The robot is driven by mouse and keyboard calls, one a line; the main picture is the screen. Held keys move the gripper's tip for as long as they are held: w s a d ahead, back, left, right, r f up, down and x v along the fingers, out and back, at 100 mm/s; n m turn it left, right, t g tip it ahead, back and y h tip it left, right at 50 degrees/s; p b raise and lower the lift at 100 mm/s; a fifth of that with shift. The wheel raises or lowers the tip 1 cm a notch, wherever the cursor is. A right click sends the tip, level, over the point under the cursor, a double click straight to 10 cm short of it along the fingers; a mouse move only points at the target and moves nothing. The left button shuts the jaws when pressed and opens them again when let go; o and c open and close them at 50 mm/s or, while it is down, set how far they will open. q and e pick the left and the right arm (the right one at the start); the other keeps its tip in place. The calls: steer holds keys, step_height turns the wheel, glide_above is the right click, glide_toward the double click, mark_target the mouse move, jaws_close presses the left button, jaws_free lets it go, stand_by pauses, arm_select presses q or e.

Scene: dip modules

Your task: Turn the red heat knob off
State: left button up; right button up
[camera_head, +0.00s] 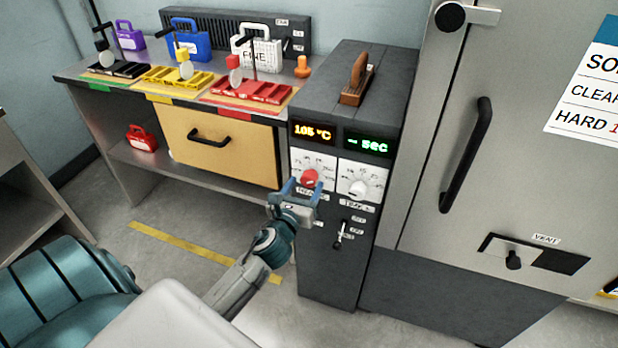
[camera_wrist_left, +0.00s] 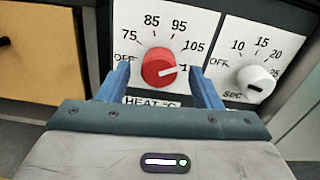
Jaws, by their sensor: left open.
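The red heat knob (camera_head: 309,178) sits on a white dial plate on the front of the dark control cabinet (camera_head: 330,255). My left gripper (camera_head: 296,186) is open in front of the knob. Its two blue fingers (camera_wrist_left: 162,80) stand on either side of the knob, apart from it. The cabinet's left display (camera_head: 312,132) reads 105 °C. My right gripper is not in view.
A white seconds knob (camera_head: 358,188) is right of the red one, with a small lever switch (camera_head: 341,235) below. A steel door with a black handle (camera_head: 467,155) stands at right. A bench with coloured trays (camera_head: 250,95) and a yellow drawer (camera_head: 222,145) is at left.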

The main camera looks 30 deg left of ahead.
mark_target(307, 182)
arm_select(q)
steer(key=shift+x, duration=1.65)
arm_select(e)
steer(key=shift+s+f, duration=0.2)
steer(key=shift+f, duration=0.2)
arm_select(q)
steer(key=c, duration=1)
